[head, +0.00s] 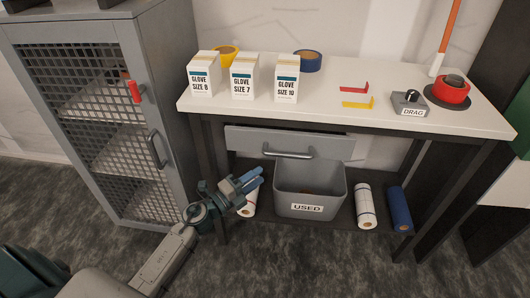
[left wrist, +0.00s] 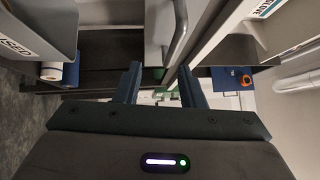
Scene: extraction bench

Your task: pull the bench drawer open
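The grey bench drawer (head: 245,141) sits under the white tabletop, and I cannot tell whether it is fully closed. Its bar handle (head: 288,154) is on the drawer front. The handle also shows in the left wrist view (left wrist: 182,28), beyond the fingertips and slightly right of the gap's middle. My left gripper (head: 258,178) is below and left of the handle, apart from it. In the left wrist view my left gripper (left wrist: 160,72) has its two fingers spread with nothing between them. My right gripper is not in view.
A grey bin marked USED (head: 308,209) stands under the drawer, close to the gripper, with rolls beside it (head: 366,206). A mesh-door cabinet (head: 80,60) stands left. Glove boxes (head: 244,76), tape and a DRAG device (head: 410,101) are on the tabletop (head: 330,120).

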